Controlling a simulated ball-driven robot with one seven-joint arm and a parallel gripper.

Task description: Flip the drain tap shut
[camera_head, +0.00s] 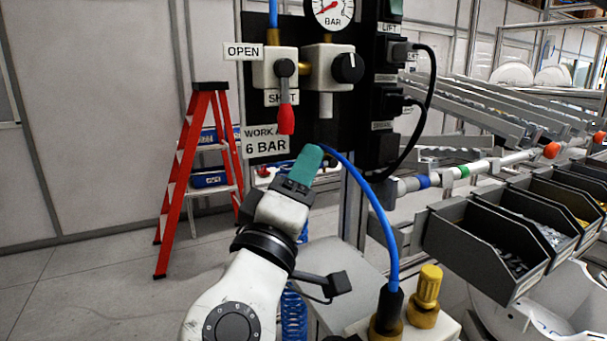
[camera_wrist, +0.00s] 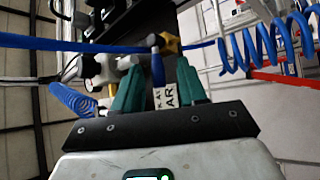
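No tap in view has a readable drain label. In the wrist view, a small brass tap body (camera_wrist: 172,42) has a blue lever (camera_wrist: 157,67) that shows in the gap between my fingers. I cannot tell whether they touch it. In the head view the brass tap is not visible. My gripper (camera_head: 303,165) has teal fingers and is raised below the panel. In the wrist view my gripper (camera_wrist: 159,92) is open, with a gap between its fingers. A red lever (camera_head: 286,118) hangs down from a pale valve between the OPEN and SHUT labels.
A black panel (camera_head: 300,120) carries a pressure gauge (camera_head: 333,10) and a black knob (camera_head: 348,68). A blue hose (camera_head: 375,205) arcs down right of my gripper. Grey bins (camera_head: 485,240) stand at the right, and a red ladder (camera_head: 175,185) stands left.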

